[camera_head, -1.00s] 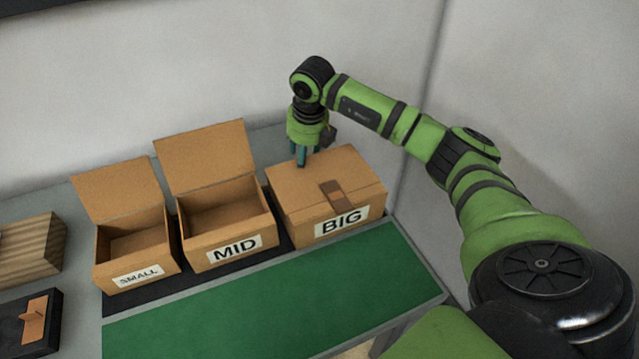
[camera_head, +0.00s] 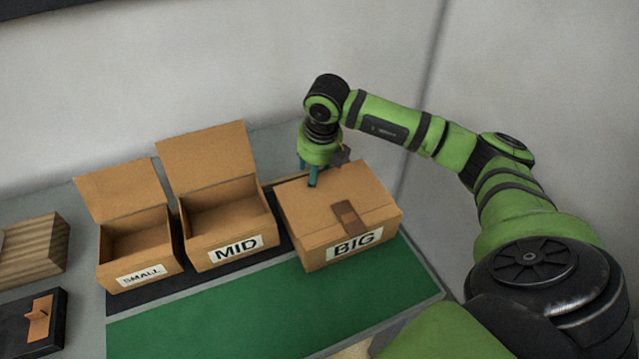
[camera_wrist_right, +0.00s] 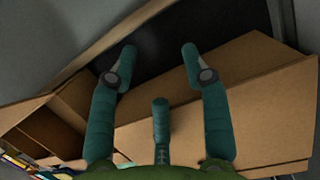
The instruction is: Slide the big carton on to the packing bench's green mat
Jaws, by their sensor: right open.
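The big carton (camera_head: 320,205), closed and labelled BIG, stands turned slightly. Its front part is over the green mat (camera_head: 230,310) and its rear is still on the dark strip (camera_head: 150,298) behind. My right gripper (camera_head: 309,178) points down at the carton's rear left top edge, its fingers open. In the right wrist view the open right gripper (camera_wrist_right: 160,52) has its fingers spread over the carton (camera_wrist_right: 255,105), with dark surface beyond; whether they touch the carton I cannot tell. My left gripper is not in view.
The open MID carton (camera_head: 205,250) stands left of the big one, and the open SMALL carton (camera_head: 115,275) beyond it. A wooden block (camera_head: 35,250) and a black box (camera_head: 30,320) lie at the far left. The mat's left and middle are clear.

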